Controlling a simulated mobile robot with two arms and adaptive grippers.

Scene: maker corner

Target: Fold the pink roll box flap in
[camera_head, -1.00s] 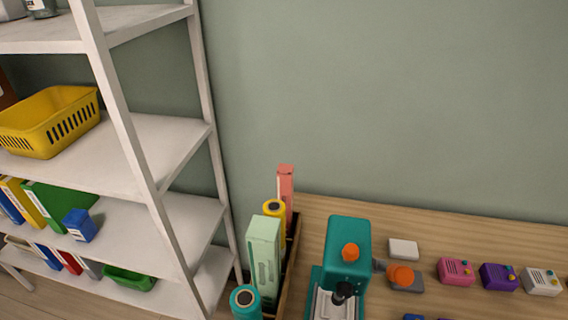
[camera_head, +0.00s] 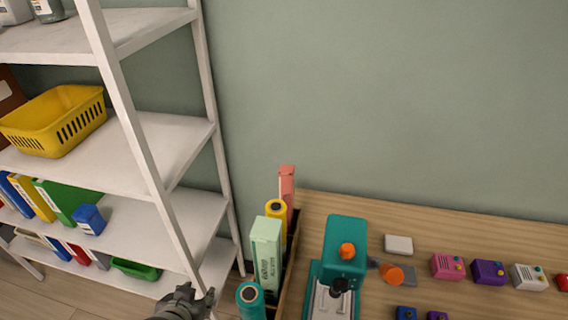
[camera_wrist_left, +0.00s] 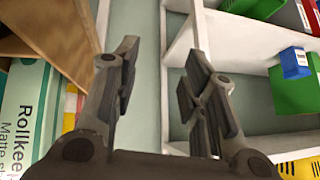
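The pink roll box (camera_head: 287,190) stands upright at the back of a wooden bin at the table's left end. Its lower part is hidden behind a yellow roll, and I cannot tell how its flap stands. My left gripper (camera_head: 204,298) is at the bottom edge of the head view, left of the bin and in front of the shelf, apart from the pink box. In the left wrist view the left gripper (camera_wrist_left: 158,80) is open, with nothing between its fingers. My right gripper is not in view.
A mint-green box (camera_head: 266,255), a yellow roll (camera_head: 276,212) and a teal roll (camera_head: 250,300) stand near the pink box. A teal press (camera_head: 344,260) is right of the bin. A white shelf (camera_head: 150,145) stands left. The wall behind is bare.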

